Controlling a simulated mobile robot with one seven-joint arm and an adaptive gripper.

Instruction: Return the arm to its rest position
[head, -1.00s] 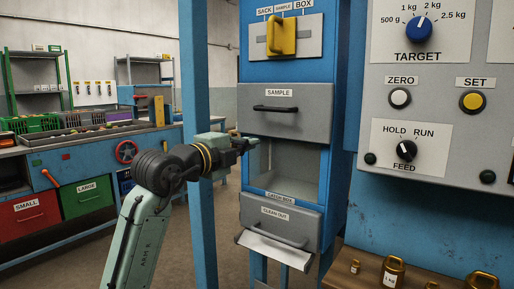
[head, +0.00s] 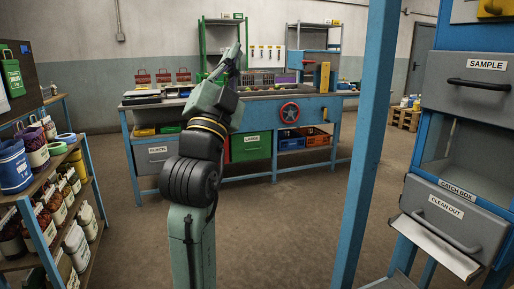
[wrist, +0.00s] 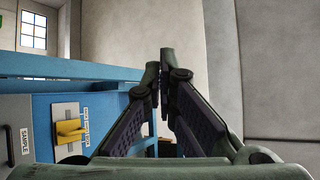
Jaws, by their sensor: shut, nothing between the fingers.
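My arm (head: 192,180) stands in the middle left of the head view, bent upright. My gripper (head: 236,48) is at its top end, pointing up and away, in front of the far bench and shelving in the picture. In the wrist view my gripper (wrist: 161,82) has its dark fingers brought together at the tips, with nothing between them. It touches nothing that I can see. A pale wall lies beyond the fingers in the wrist view.
The blue sampling cabinet (head: 462,130) and a blue post (head: 366,140) stand right. A shelf of bottles and tubs (head: 60,200) stands left. A workbench (head: 255,150) with drawers runs across the back. Open floor lies between. The wrist view shows the cabinet's yellow handle (wrist: 70,131) lower left.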

